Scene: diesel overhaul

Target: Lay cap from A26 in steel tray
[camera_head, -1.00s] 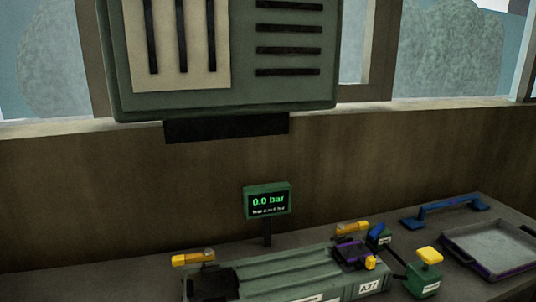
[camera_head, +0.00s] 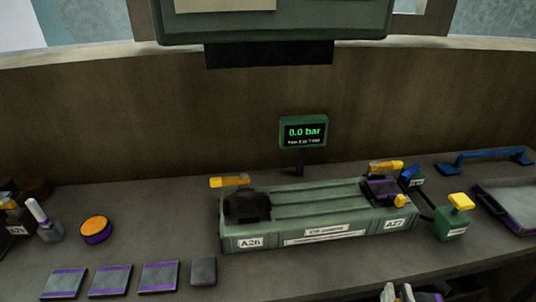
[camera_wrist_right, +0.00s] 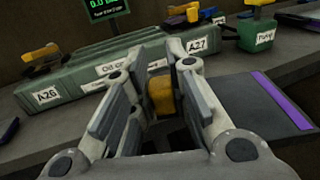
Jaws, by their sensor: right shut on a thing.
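My right gripper (camera_head: 410,294) is at the bottom edge of the head view, in front of the bench. In the right wrist view its fingers (camera_wrist_right: 160,105) are shut around a yellow-orange knob. A dark slab with a purple stripe (camera_wrist_right: 255,100) extends to the right of the fingers; it looks like the body of the held cap. The A26 end (camera_head: 247,207) of the green housing shows a dark, bare seat with a yellow lever beside it. The grey steel tray (camera_head: 490,202) lies at the right end of the bench. My left gripper is not seen.
A dark and purple cap (camera_head: 382,190) sits on the A27 end. A green box with a yellow top (camera_head: 452,222) stands between housing and tray. A blue handle (camera_head: 485,158) lies behind the tray. Several flat grey pads (camera_head: 110,282) lie front left.

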